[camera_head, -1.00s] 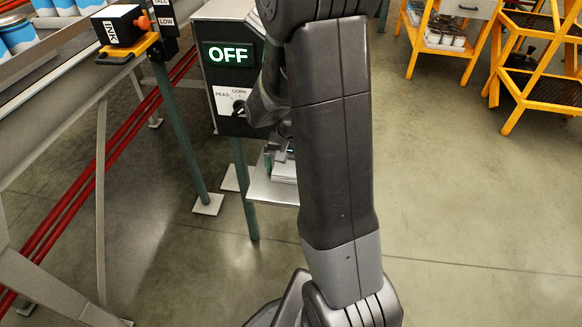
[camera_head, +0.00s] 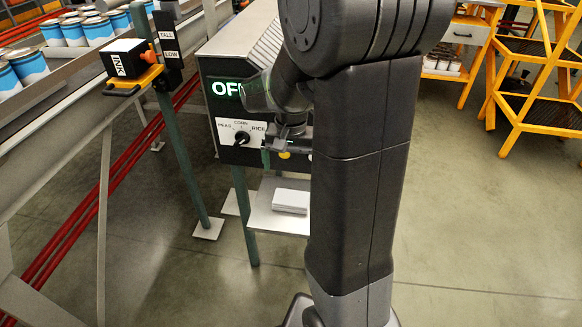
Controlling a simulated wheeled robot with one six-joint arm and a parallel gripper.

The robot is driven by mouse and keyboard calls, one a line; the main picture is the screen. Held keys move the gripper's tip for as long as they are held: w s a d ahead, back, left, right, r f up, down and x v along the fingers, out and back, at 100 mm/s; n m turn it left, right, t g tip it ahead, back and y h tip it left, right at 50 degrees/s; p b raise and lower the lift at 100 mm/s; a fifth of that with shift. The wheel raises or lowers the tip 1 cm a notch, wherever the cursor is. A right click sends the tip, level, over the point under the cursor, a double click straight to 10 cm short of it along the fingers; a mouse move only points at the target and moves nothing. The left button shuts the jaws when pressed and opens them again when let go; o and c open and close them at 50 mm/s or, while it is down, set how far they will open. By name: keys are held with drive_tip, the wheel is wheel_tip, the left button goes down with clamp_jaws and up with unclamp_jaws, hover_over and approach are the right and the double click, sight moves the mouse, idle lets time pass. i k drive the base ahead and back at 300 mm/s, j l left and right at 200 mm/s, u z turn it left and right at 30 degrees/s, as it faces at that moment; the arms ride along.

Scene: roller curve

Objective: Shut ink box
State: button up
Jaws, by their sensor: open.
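The ink box (camera_head: 120,66) is small and black with a white top and a white INK label, at the upper left. It sits on a yellow bracket (camera_head: 149,79) with a dark handle at its front, beside the conveyor. An orange knob (camera_head: 150,56) is at its right side. I cannot tell whether its lid or drawer is fully shut. My gripper (camera_head: 280,154) is open and apart from the ink box, to its right and lower. It is in front of the dark control cabinet, near the dial; my arm partly hides it.
The cabinet has a lit OFF display (camera_head: 224,88), partly covered by my arm, and a dial (camera_head: 241,137) marked PEAS, CORN, RICE. A TALL/LOW post (camera_head: 167,50) stands beside the ink box. White-blue cans (camera_head: 28,66) stand on the conveyor. A grey shelf (camera_head: 262,216) holds a white stack.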

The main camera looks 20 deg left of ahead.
sight(124, 58)
drive_tip(key=u, duration=1.9)
